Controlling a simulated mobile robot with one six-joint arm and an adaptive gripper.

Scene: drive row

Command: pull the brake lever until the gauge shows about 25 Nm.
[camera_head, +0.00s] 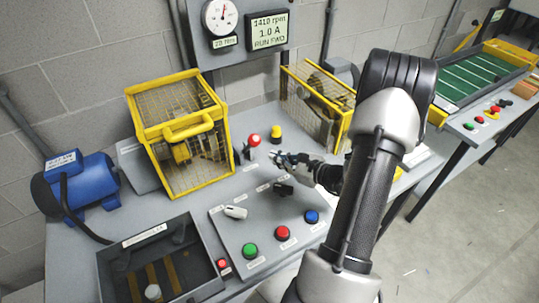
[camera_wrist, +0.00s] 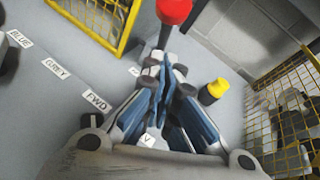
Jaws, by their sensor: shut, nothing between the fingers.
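The brake lever with its red knob (camera_head: 254,140) stands on the grey bench between the two yellow cages. In the wrist view the red knob (camera_wrist: 174,11) is at the top, on a grey stem just beyond my fingertips. My gripper (camera_head: 275,156) is shut and empty, to the right of the lever in the head view; its blue-grey fingers (camera_wrist: 163,75) meet in the wrist view. I cannot tell whether they touch the stem. The round gauge (camera_head: 220,17) is on the back panel, with a small Nm plate (camera_head: 224,42) below it whose digits are hard to read.
The display (camera_head: 268,30) reads 1410 rpm, 1.0 A, RUN FWD. A yellow knob (camera_head: 276,132) stands beside the lever. The left cage (camera_head: 180,130) and right cage (camera_head: 318,100) flank it. Green (camera_head: 251,250), red (camera_head: 282,233) and blue (camera_head: 312,216) buttons sit in front.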

